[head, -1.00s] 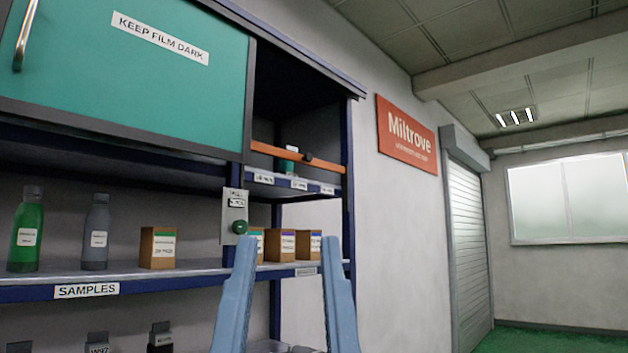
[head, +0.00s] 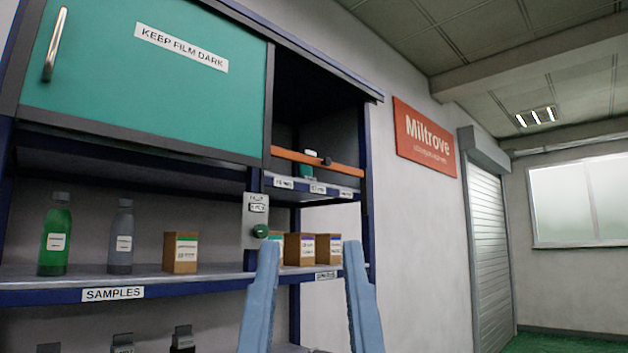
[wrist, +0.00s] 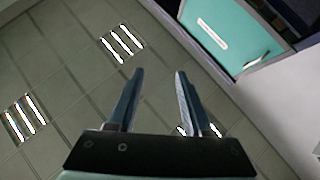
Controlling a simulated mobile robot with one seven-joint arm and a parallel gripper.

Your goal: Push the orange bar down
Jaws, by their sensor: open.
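The orange bar (head: 290,155) runs across the front of the open upper cubby, right of the teal door, in the head view. A small dark knob (head: 325,161) sits on it. In the wrist view my open gripper (wrist: 158,73) points toward the ceiling; the bar is not seen there.
The teal door (head: 150,75) with a handle covers the upper left. A grey panel with a green button (head: 260,231) hangs on the post. Bottles (head: 55,235) and boxes (head: 181,252) stand on the samples shelf (head: 200,290). Open room lies right, toward the shutter (head: 488,250).

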